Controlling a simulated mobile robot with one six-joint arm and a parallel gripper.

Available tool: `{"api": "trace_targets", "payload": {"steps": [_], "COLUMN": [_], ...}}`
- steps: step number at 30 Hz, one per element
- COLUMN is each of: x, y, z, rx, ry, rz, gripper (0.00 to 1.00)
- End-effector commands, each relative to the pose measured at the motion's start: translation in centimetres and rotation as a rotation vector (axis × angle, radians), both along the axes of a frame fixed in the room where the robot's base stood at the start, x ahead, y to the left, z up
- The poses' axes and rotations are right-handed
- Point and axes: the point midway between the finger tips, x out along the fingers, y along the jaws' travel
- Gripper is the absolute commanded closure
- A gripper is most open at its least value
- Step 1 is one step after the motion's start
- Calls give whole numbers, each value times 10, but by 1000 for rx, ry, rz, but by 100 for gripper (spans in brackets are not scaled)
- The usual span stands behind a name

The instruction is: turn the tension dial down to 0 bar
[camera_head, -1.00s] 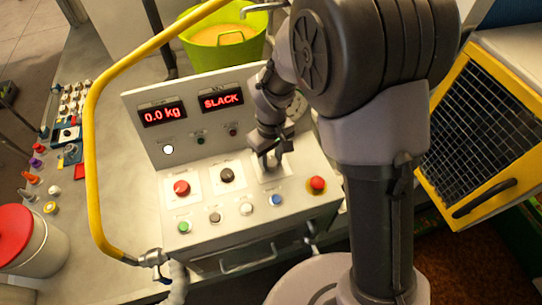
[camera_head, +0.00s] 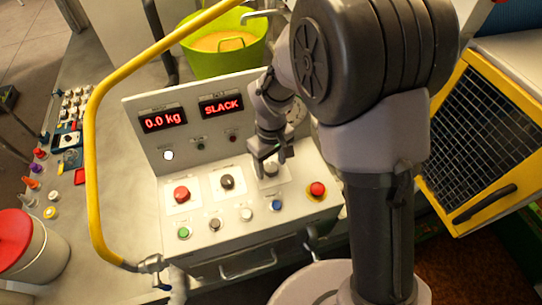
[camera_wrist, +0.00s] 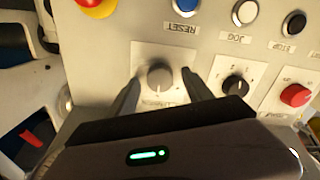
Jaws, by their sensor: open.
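The tension dial is a round grey knob (camera_wrist: 159,77) on a white label plate in the wrist view. It also shows in the head view as a small grey knob (camera_head: 270,169) on the sloped panel, just below my gripper (camera_head: 271,161). My gripper is open, and in the wrist view (camera_wrist: 160,92) its dark fingers lie on either side of the knob, with gaps to it. I cannot tell their exact height over the panel. The dial's scale is too small to read. The displays read "0.0 kg" (camera_head: 163,120) and "SLACK" (camera_head: 221,105).
A red emergency button (camera_head: 317,188) is right of the dial, a black selector (camera_head: 227,182) and red knob (camera_head: 181,194) left. A blue reset button (camera_head: 275,205) and other buttons line the front. A yellow rail (camera_head: 90,150) curves along the left. A gauge is partly hidden behind my arm.

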Motion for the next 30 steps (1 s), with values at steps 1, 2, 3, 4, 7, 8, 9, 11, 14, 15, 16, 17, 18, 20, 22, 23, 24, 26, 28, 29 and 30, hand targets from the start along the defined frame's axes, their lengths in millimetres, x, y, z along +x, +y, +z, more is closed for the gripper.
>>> {"api": "trace_targets", "payload": {"steps": [1, 2, 3, 4, 7, 8, 9, 11, 14, 15, 16, 17, 18, 20, 22, 23, 24, 26, 28, 29, 30], "x": [1, 1, 1, 1, 1, 1, 2, 1, 1, 1, 1, 1, 1, 1, 0, 0, 0, 0, 0, 0, 0], "y": [0, 0, 0, 0, 0, 0, 0, 0, 0, 0, 0, 0, 0, 0, 0, 0, 0, 0, 0, 0, 0], "z": [5, 9, 16, 24, 54, 63, 77, 98, 129, 139, 146, 152, 159, 166, 171, 172, 173, 173, 173, 173, 173], "rx": [0, 1, 1, 2, 1, 2, 2, 1, 1, 1, 1, 2, 1, 0, 0, 1, 1, 1, 1, 1, 1], "ry": [-2, -3, -3, -5, -5, -6, -6, -5, -5, -5, -5, -4, -3, -4, -1, -1, -1, -1, -1, -1, -1], "rz": [0, 1, 0, 0, 0, 0, 0, -1, 0, 0, 0, 0, 0, 0, 0, 0, 0, 0, 0, 0, 0], "gripper": [41, 41, 41, 41, 41, 41, 41, 41, 41, 41, 41, 41, 41, 41, 41, 41, 41, 41, 41, 41, 41]}}
